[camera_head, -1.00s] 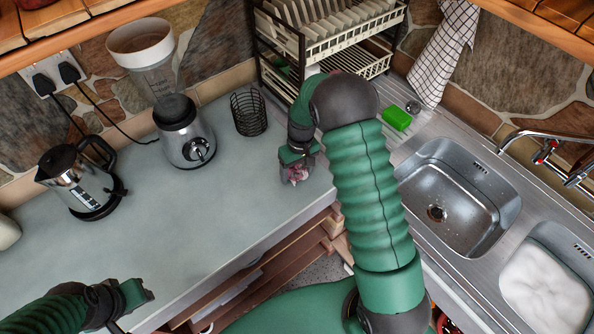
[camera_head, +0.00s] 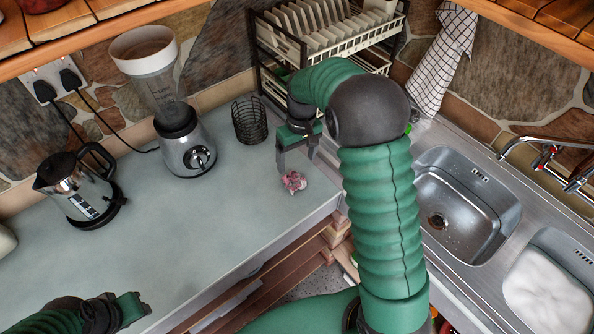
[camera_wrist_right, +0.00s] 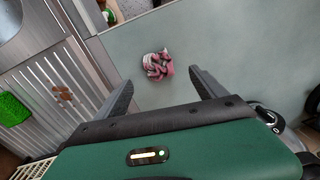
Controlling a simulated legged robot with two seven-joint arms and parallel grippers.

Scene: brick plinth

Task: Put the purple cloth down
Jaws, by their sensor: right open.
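The cloth (camera_head: 293,182) is a small crumpled bundle, pinkish-purple with pale patches, lying on the grey worktop near its right front corner. It also shows in the right wrist view (camera_wrist_right: 157,65), beyond the fingertips. My right gripper (camera_head: 297,163) is open and empty, behind and above the cloth and apart from it. In the right wrist view its two fingers (camera_wrist_right: 160,85) are spread wide with nothing between them. My left gripper (camera_head: 140,304) is at the lower left over the worktop; its jaws are too unclear to read.
A wire basket (camera_head: 249,119), a blender (camera_head: 185,145) and a kettle (camera_head: 80,190) stand at the back and left of the worktop (camera_head: 190,225). A dish rack (camera_head: 335,40) is behind my right arm. A sink (camera_head: 465,210) lies right. The worktop's middle is clear.

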